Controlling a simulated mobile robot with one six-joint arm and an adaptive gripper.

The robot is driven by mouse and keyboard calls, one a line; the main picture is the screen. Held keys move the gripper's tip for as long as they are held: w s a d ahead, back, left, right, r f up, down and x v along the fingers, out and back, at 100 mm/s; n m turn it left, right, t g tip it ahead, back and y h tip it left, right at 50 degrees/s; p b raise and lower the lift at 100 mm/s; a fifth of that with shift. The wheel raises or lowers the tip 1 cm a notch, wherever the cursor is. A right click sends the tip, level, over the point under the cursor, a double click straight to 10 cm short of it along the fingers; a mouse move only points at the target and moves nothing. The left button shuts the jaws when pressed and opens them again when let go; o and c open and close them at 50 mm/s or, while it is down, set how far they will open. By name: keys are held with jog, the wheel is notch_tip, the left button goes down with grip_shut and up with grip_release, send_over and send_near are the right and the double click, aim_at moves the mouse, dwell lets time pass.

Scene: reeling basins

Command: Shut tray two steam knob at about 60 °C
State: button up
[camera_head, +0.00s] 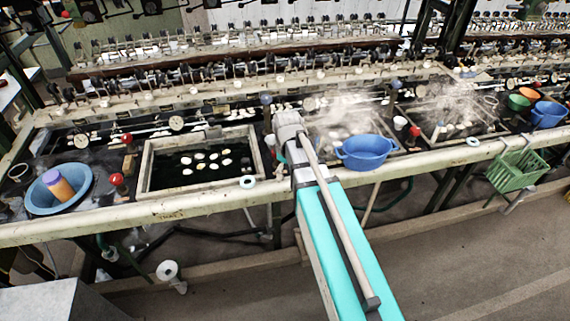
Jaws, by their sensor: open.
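A tray with a pale frame (146,172) holds dark water and several white cocoons, left of centre, with no clear steam. A middle tray (402,150), partly behind my arm and a blue basin, steams. Another steaming tray (432,138) lies to the right. Red knobs show at the left (116,179), above it (126,139) and at the right (414,131). A round dial (177,122) sits behind the left tray; its reading is too small to tell. I cannot tell which knob is tray two's. My arm reaches over the front rail; its gripper is hidden.
The blue basin (366,152) stands by the front rail (150,212), right of my arm. A blue bowl (45,200) with an orange-purple cylinder (58,184) is far left. A green basket (517,170) hangs at right. Reeling machinery fills the back. The floor at lower right is clear.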

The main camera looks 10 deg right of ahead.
jog(key=s+f+m+b, duration=0.5)
jog(key=s+m, duration=0.3)
jog(key=s, duration=0.2)
jog(key=shift+s+f, duration=0.25)
dwell(1.2)
